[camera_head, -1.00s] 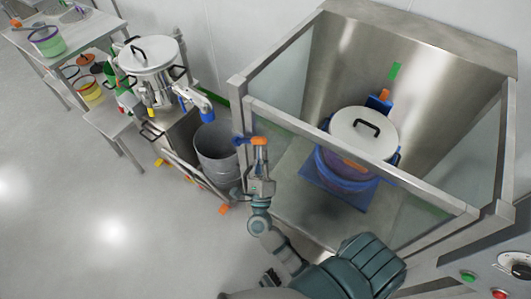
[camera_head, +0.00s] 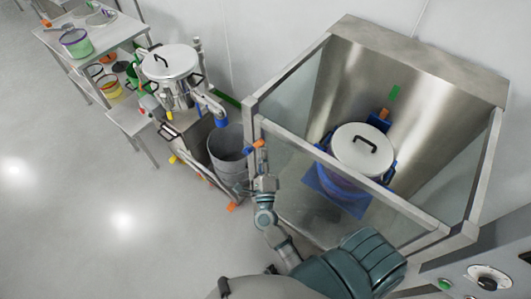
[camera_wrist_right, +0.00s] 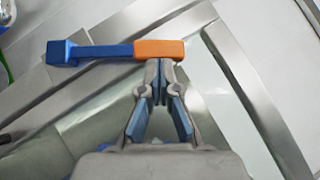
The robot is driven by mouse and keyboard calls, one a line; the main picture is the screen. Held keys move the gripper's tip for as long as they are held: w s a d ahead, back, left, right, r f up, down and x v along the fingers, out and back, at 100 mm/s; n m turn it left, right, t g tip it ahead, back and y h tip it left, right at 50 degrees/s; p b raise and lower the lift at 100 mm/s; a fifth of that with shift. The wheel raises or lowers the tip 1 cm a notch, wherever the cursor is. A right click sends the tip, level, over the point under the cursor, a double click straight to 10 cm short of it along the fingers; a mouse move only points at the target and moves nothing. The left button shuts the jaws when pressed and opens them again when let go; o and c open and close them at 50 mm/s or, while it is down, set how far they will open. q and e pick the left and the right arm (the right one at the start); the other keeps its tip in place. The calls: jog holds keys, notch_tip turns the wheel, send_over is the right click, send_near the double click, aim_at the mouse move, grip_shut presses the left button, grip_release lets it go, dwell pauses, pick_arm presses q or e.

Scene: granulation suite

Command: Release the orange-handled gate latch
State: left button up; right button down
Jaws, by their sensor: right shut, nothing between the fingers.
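The gate latch has an orange handle (camera_head: 259,143) and a blue bar (camera_head: 248,149), at the left front corner post of the glass-walled booth. In the right wrist view the orange handle (camera_wrist_right: 158,49) lies across the picture just beyond my fingertips, with the blue bar (camera_wrist_right: 98,52) running left to a blue block. My right gripper (camera_head: 263,167) is shut and empty, just below the handle in the head view. In the wrist view its fingertips (camera_wrist_right: 159,70) meet at the handle's lower edge; I cannot tell whether they touch it. My left gripper is not in view.
The booth's metal top rail (camera_head: 350,172) runs right of the latch. Inside stands a white-lidded container (camera_head: 361,149) on a blue base. A grey bin (camera_head: 229,150) stands close left of the post. A control panel (camera_head: 480,280) is at lower right. Open floor lies left.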

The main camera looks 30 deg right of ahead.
aim_at(257, 143)
jog(key=w+r+p, duration=0.1)
jog(key=w+a+r+p, duration=0.1)
jog(key=p, duration=0.1)
jog(key=shift+r, duration=0.2)
jog(key=shift+w+a+r+p, duration=0.2)
jog(key=shift+w+p, duration=0.05)
jog(key=shift+w, duration=0.25)
jog(key=shift+w+a+r+p, duration=0.15)
jog(key=shift+w+p, duration=0.05)
jog(key=shift+w, duration=0.35)
jog(key=shift+w+a+r+p, duration=0.2)
jog(key=shift+w+p, duration=0.05)
jog(key=shift+w, duration=0.25)
jog(key=shift+r, duration=0.1)
jog(key=shift+r, duration=0.1)
